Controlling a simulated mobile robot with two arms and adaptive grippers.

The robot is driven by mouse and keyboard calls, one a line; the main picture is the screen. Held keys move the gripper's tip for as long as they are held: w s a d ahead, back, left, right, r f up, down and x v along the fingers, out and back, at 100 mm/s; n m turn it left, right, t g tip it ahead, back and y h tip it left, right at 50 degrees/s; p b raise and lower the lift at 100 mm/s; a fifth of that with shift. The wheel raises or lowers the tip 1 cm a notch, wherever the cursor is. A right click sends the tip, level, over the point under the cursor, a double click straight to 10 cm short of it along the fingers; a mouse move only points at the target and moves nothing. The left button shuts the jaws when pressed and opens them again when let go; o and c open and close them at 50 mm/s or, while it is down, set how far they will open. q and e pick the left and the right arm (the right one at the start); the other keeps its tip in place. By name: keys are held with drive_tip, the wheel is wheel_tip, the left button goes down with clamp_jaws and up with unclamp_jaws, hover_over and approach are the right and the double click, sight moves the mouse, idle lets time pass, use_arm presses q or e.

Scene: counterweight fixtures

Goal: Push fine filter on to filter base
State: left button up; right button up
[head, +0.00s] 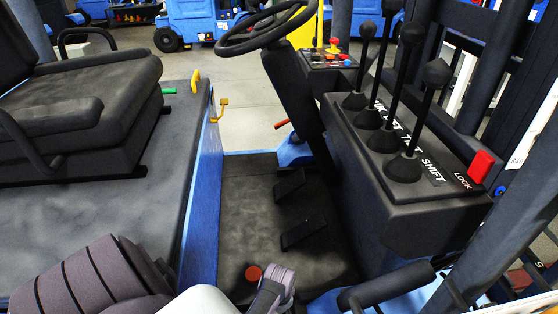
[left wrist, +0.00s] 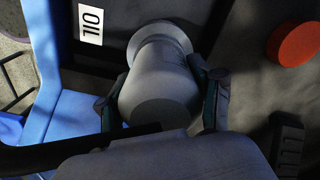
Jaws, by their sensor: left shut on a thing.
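In the left wrist view, my left gripper (left wrist: 159,78) is shut around the sides of a grey cylinder (left wrist: 158,96), which appears to be the fine filter. A wider round grey flange (left wrist: 160,40) shows at its far end. I cannot tell whether this flange is part of the filter or the filter base, nor whether there is a gap between them. No separate filter base is clearly visible. In the head view the gripper's fingers and the filter are hidden at the bottom edge. My right gripper is not clearly in view.
A red round cap (head: 253,272) stands on the dark floor, also in the left wrist view (left wrist: 297,43). Pedals (head: 303,232), the lever console (head: 400,150), the seat (head: 80,110) and the steering wheel (head: 262,28) surround the footwell.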

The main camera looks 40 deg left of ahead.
use_arm(q)
drive_tip(key=shift+c, duration=0.7)
drive_tip(key=shift+s+f, duration=0.1)
drive_tip(key=shift+d+f, duration=0.1)
drive_tip(key=shift+d, duration=0.05)
drive_tip(key=o, duration=1.2)
drive_tip(key=shift+s, duration=0.1)
drive_tip(key=shift+c, duration=0.2)
drive_tip(key=o, duration=0.4)
drive_tip(key=shift+f, duration=0.1)
drive_tip(key=shift+o, duration=0.2)
